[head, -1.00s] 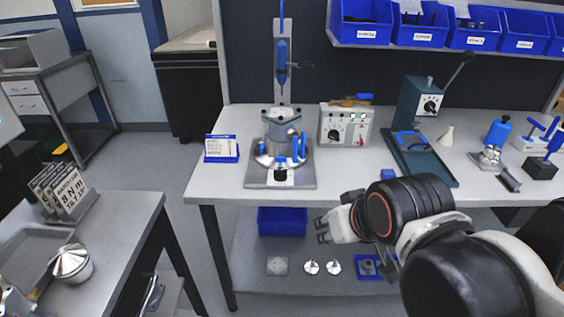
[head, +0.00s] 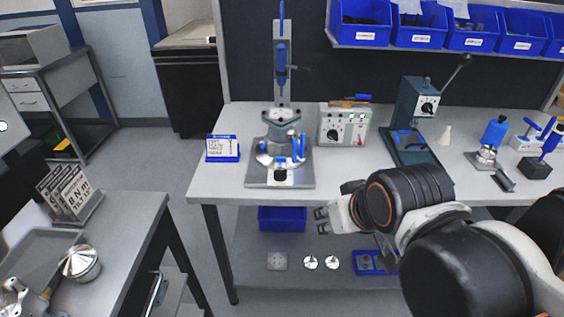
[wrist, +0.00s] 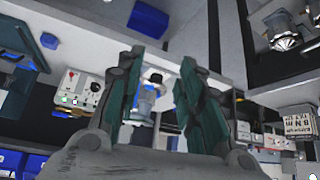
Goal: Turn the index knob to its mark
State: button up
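The fixture (head: 282,140) stands on a grey plate on the workbench, with a round metal body and blue clamps. A black knob (head: 280,176) sits at its front edge; I take this as the index knob. Its mark is too small to read. My gripper (head: 322,219) is in front of the bench edge, low and to the right of the fixture, apart from it. In the wrist view my gripper (wrist: 150,92) is open, with nothing between its fingers. The black knob (wrist: 154,77) and blue clamps show beyond the gap, partly hidden by the fingers.
A control box (head: 345,126) with its own dial and a green press (head: 409,125) stand right of the fixture. A sign (head: 222,147) stands to its left. Below is a shelf with a blue bin (head: 282,219). A side table (head: 135,222) is at left.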

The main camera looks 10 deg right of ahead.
aim_at(280, 175)
jog(key=i+j, duration=0.7)
jog(key=k+j+u, duration=0.05)
jog(key=j, duration=0.05)
